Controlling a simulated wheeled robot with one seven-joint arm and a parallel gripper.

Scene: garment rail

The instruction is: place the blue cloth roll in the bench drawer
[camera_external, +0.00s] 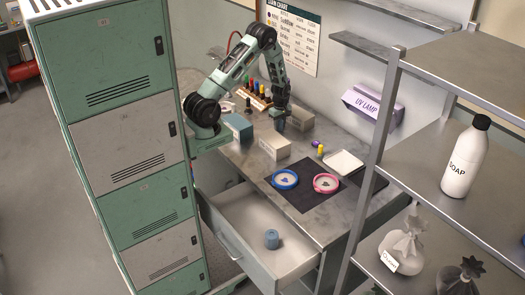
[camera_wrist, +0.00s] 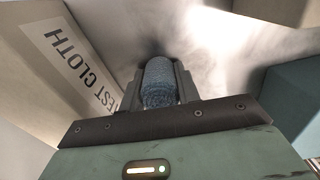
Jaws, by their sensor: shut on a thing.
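My gripper (camera_external: 279,123) is low over the bench top, between cardboard-coloured boxes at the back. In the wrist view my gripper (camera_wrist: 159,85) is shut on a blue, knit-textured cloth roll (camera_wrist: 160,80), which sits between the two fingers. The held roll cannot be made out in the external view. The bench drawer (camera_external: 243,214) is pulled open at the front of the bench. A second blue roll-shaped thing (camera_external: 271,240) stands inside the drawer, towards its right end.
A box lettered "TEST CLOTH" (camera_wrist: 75,60) is close on the left of my gripper; a teal box (camera_external: 237,127) stands nearby. A dark mat holds blue (camera_external: 285,179) and pink (camera_external: 326,183) rimmed dishes. Green lockers (camera_external: 105,60) and a shelf rack (camera_external: 440,160) flank the bench.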

